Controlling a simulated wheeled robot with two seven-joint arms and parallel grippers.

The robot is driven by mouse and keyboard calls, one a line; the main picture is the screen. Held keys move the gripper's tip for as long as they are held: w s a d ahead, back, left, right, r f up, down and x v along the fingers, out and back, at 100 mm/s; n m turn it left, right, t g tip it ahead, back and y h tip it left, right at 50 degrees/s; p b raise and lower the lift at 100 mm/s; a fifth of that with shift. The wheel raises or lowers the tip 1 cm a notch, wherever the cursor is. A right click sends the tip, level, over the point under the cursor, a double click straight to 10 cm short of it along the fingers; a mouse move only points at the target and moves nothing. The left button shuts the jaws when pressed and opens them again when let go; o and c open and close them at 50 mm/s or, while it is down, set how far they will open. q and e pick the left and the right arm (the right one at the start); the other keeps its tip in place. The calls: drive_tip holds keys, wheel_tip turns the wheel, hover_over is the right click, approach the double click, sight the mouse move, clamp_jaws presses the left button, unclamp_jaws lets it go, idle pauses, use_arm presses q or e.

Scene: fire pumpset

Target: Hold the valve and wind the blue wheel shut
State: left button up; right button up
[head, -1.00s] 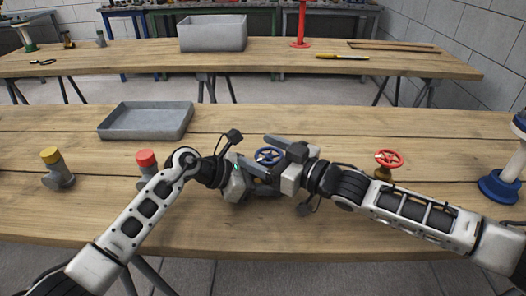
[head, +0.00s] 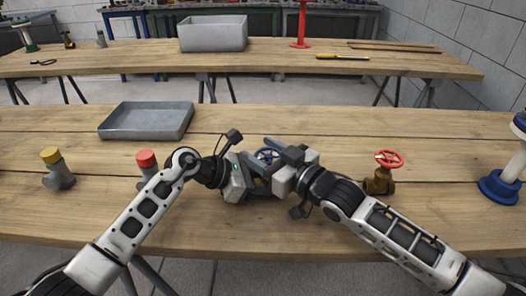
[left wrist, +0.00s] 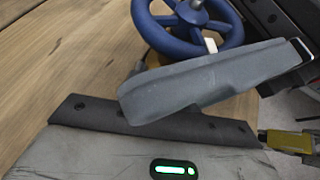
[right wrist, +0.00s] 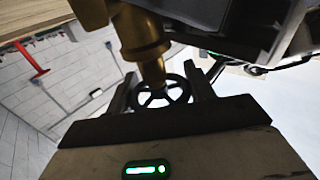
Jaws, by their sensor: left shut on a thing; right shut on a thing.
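The blue wheel (head: 267,153) shows between my two grippers in the head view, partly hidden by them. It is large at the top of the left wrist view (left wrist: 165,38) and looks dark in the right wrist view (right wrist: 160,94). The brass valve body (right wrist: 140,38) shows above it there. My right gripper (head: 277,148) is shut on the blue wheel, with a finger on either side. My left gripper (head: 258,178) is shut on the valve body; its grip is mostly hidden.
A valve with a red wheel (head: 388,158) stands to the right, near my right forearm. Grey fittings with a yellow cap (head: 50,155) and a red cap (head: 146,158) stand left. A grey tray (head: 148,121) lies behind. A blue-based stand (head: 498,188) is far right.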

use_arm(q)
drive_tip(key=shift+d, duration=0.15)
use_arm(e)
drive_tip(key=shift+s+a+r+m+t+h, duration=0.1)
drive_tip(key=shift+r+m+t+h, duration=0.1)
drive_tip(key=shift+m+t+h, duration=0.85)
drive_tip(key=shift+d+f+t+h, duration=0.1)
drive_tip(key=shift+d+t+h, duration=0.15)
drive_tip(key=shift+t+h, duration=0.1)
drive_tip(key=o, duration=1)
drive_tip(key=shift+c, duration=0.2)
drive_tip(key=v, duration=1.1)
drive_tip(key=shift+s+d, duration=0.25)
drive_tip(key=shift+d, duration=0.1)
use_arm(q)
drive_tip(key=o, duration=0.9)
